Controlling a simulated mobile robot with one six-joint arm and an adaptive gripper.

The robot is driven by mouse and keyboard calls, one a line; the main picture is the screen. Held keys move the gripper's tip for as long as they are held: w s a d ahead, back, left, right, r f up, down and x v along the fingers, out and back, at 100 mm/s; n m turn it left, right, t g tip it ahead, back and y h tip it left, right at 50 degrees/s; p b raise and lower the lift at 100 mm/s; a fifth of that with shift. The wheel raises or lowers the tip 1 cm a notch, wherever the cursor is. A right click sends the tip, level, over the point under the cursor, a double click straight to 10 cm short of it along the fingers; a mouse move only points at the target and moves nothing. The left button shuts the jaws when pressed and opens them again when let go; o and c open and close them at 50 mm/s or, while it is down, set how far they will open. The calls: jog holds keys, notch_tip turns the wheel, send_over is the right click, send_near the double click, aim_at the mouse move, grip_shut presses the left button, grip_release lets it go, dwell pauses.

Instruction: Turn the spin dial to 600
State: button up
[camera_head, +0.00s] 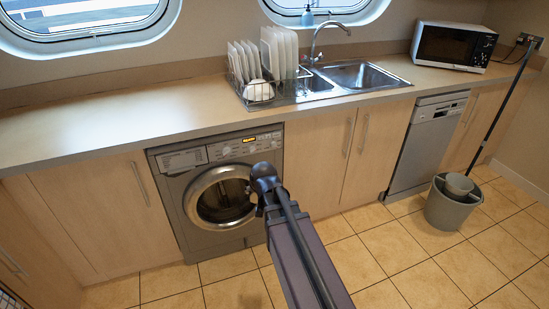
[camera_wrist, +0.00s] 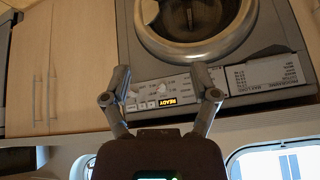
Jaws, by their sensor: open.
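The grey washing machine (camera_head: 219,195) stands under the counter, its round door below a control strip. In the head view the strip has a lit amber display (camera_head: 249,140) and small dials (camera_head: 270,141) to its right. The wrist view is upside down and shows the lit READY display (camera_wrist: 180,100) and pale dials (camera_wrist: 162,88) between or near the fingers. I cannot tell which dial is the spin dial or read its setting. My gripper (camera_wrist: 161,75) is open and empty in front of the strip, fingers apart; contact is unclear. In the head view my arm hides the fingers.
The worktop (camera_head: 110,110) overhangs the machine. A dish rack (camera_head: 262,90), sink (camera_head: 355,75) and microwave (camera_head: 453,46) are on top. A dishwasher (camera_head: 426,145) and grey bucket (camera_head: 450,205) stand to the right.

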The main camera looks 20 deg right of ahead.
jog(key=w+d+f+m+t+h+b, duration=0.1)
jog(key=w+d+f+m+t+b, duration=0.15)
jog(key=w+b, duration=0.4)
jog(key=w+d+f+m+t+b, duration=0.1)
jog(key=w+d+f+t+b, duration=0.35)
jog(key=b, duration=0.25)
jog(key=m+t+h+b, duration=0.3)
jog(key=t+b, duration=0.4)
jog(key=b, duration=1)
send_near(275, 147)
jog(key=s+a+f, duration=0.1)
jog(key=s+f, duration=0.1)
jog(key=s, duration=0.1)
jog(key=shift+s+a+m, duration=0.15)
jog(key=shift+m, duration=0.1)
jog(key=p+x, duration=0.1)
jog(key=x, duration=0.3)
jog(key=p+x, duration=0.2)
jog(key=x, duration=0.3)
jog(key=p+x, duration=0.1)
jog(key=x, duration=0.4)
jog(key=shift+s+r+p, duration=0.2)
jog(key=shift+r+p, duration=0.1)
jog(key=shift+p, duration=0.05)
grip_shut()
